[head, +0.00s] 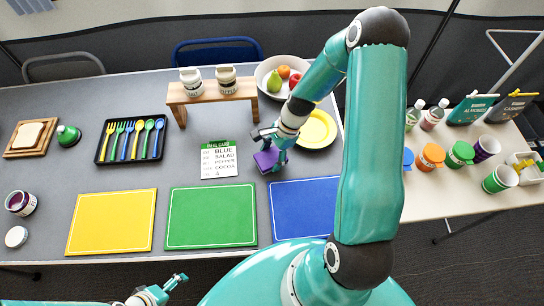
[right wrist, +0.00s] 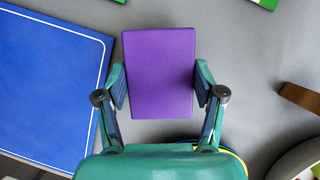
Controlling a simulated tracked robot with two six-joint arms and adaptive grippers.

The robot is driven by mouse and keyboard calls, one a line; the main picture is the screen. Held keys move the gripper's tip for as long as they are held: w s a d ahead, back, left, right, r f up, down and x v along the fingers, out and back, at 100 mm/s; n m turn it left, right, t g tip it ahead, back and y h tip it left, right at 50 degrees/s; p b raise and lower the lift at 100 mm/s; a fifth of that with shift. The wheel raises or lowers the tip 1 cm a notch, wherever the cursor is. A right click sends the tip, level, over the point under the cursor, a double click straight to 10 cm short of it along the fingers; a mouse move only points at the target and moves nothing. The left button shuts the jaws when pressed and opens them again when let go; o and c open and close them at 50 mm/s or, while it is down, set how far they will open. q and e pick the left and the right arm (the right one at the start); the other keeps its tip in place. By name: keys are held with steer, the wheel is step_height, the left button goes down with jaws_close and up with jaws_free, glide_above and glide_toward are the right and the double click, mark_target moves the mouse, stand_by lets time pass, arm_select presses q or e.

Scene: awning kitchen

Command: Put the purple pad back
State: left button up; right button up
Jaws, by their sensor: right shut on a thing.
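The purple pad (head: 266,160) is a small purple block held in the jaws of my right gripper (head: 268,148). It is over the grey table, just right of the meal card and above the blue mat's far edge in the head view. In the right wrist view the purple pad (right wrist: 159,72) sits between the two fingers of my right gripper (right wrist: 160,88), which press on its sides. Whether it touches the table is hard to tell. My left gripper (head: 176,281) is low at the bottom of the head view, off the table's front edge; it is too small to judge.
The meal card (head: 219,160) lies left of the pad. Yellow (head: 111,222), green (head: 211,217) and blue (head: 305,209) mats line the front. A yellow plate (head: 317,130), a fruit bowl (head: 262,76) and a wooden stand (head: 212,95) are behind. Cups (head: 431,157) stand on the right table.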

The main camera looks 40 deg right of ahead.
steer(key=shift+f, duration=0.75)
steer(key=o, duration=1.1)
steer(key=shift+f, duration=0.1)
steer(key=v, duration=1.2)
